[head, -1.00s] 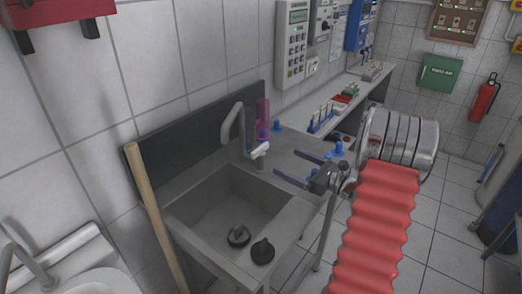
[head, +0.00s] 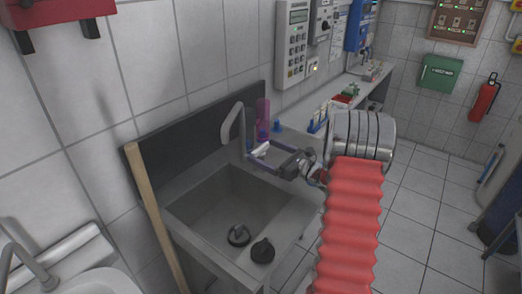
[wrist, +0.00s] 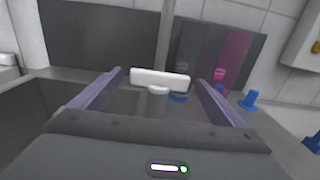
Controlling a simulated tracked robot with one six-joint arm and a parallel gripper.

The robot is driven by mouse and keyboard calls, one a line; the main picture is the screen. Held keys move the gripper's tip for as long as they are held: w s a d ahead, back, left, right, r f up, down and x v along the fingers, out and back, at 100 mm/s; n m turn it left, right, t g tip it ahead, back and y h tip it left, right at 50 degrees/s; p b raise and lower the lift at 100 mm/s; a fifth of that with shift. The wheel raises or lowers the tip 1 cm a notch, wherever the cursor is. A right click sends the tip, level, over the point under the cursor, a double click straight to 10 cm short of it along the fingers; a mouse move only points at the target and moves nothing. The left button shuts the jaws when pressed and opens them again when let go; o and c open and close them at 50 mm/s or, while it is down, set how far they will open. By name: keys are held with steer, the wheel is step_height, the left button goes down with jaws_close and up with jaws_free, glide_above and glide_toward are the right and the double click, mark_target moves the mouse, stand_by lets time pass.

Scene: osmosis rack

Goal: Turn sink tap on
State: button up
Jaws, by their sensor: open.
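The sink (head: 225,205) is a grey basin with a curved grey spout (head: 232,122) at its back edge. The white tap handle (head: 261,149) sits beside the spout. It also shows in the wrist view as a white horizontal bar (wrist: 160,78). My gripper (head: 258,150) is open at the tap, its purple fingers pointing left. In the wrist view my gripper (wrist: 158,85) has one finger on each side of the white handle, with a gap at both ends. I cannot tell whether either finger touches it.
A pink cylinder (head: 262,112) and blue pieces (head: 277,126) stand behind the tap. A wooden pole (head: 155,215) leans at the sink's left front. Open tiled floor lies to the right.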

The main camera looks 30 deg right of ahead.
steer(key=shift+x, duration=1.4)
steer(key=c, duration=1)
